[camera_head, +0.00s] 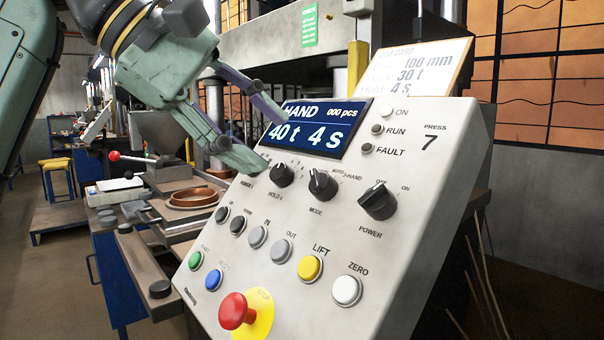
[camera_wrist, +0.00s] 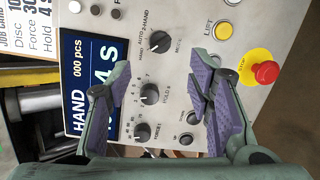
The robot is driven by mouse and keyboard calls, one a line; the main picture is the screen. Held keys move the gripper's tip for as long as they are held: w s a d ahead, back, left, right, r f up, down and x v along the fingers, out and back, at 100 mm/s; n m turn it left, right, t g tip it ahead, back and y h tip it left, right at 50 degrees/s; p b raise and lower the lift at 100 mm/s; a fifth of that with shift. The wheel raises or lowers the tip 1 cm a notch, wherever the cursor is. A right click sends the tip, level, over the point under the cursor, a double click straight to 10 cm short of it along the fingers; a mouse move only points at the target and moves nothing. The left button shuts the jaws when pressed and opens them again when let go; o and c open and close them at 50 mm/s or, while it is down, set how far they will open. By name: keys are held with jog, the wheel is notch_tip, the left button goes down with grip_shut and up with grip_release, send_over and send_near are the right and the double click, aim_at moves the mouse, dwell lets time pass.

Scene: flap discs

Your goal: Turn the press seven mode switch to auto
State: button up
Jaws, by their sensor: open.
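The press seven panel (camera_head: 420,200) slopes toward me. Its black mode switch (camera_head: 322,184) sits below the display, between the hold knob (camera_head: 281,175) and the power knob (camera_head: 378,201). The mode switch (camera_wrist: 161,42) also shows in the wrist view, with HAND, AUTO and 2-HAND labels around it. The display (camera_head: 325,128) reads HAND, 40 t, 4 s, 000 pcs. My gripper (camera_head: 274,145) is open and empty, in front of the display's left side. In the wrist view, its fingers (camera_wrist: 163,78) are spread on both sides of the hold knob, with the mode switch beyond them.
The force knob (camera_wrist: 142,132) is near the gripper. Lower on the panel are several push buttons and a red emergency stop (camera_head: 236,311) on a yellow plate. A job card (camera_head: 415,68) stands above the panel. A side table with brown round dishes (camera_head: 193,198) is at left.

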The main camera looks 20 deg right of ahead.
aim_at(311, 176)
jog(key=x, duration=0.9)
jog(key=shift+d, duration=0.15)
jog(key=shift+p, duration=0.3)
grip_shut()
